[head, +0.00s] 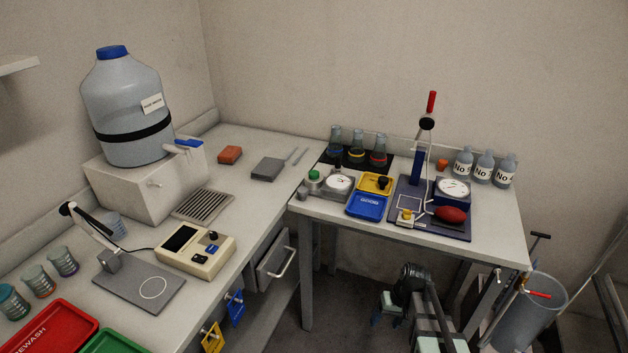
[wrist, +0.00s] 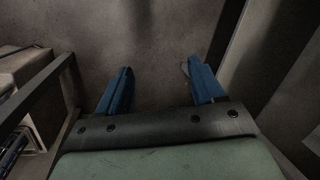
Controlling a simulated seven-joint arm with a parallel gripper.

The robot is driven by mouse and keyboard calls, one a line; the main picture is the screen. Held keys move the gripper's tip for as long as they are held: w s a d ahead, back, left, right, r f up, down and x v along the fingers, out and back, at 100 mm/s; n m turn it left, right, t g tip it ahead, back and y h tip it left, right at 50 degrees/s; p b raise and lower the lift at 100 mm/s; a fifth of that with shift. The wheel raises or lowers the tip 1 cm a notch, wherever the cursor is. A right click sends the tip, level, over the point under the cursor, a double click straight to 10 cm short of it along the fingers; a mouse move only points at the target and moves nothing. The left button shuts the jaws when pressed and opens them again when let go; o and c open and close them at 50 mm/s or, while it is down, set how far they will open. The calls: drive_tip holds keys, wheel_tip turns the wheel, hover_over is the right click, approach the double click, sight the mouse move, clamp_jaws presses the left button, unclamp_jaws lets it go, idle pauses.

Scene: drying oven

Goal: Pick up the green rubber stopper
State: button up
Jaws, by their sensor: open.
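A small green piece (head: 314,174), which looks like the green stopper, sits at the left end of a grey tray-like base beside a round dial on the right bench. It is too small to tell whether it is loose or seated in something. In the wrist view, my gripper (wrist: 158,68) is open, its two blue fingers wide apart with nothing between them, above bare grey floor or wall. The stopper does not show in the wrist view. In the head view, my arm is low in front of the right bench, below its top and well away from the green piece.
A yellow tray (head: 374,183) and blue tray (head: 366,206) stand right of the dial. Several flasks (head: 357,150) stand behind it. The bench's front edge (head: 420,240) lies between my arm and the benchtop.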

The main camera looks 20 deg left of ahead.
drive_tip(key=w+a+r+n+t+y, duration=0.1)
drive_tip(key=w+a+r, duration=0.2)
drive_tip(key=a+r, duration=0.15)
drive_tip(key=w+a+r+n, duration=0.1)
drive_tip(key=w+a+r, duration=0.2)
drive_tip(key=r, duration=0.3)
wheel_tip(320, 180, up, 33)
drive_tip(key=n+h, duration=0.3)
drive_tip(key=n, duration=0.4)
hover_over(315, 173)
drive_tip(key=shift+t, duration=0.4)
wheel_tip(315, 173, down, 14)
drive_tip(key=shift+r, duration=0.1)
drive_tip(key=shift+c, duration=0.3)
drive_tip(key=shift+r, duration=0.1)
drive_tip(key=c, duration=1.1)
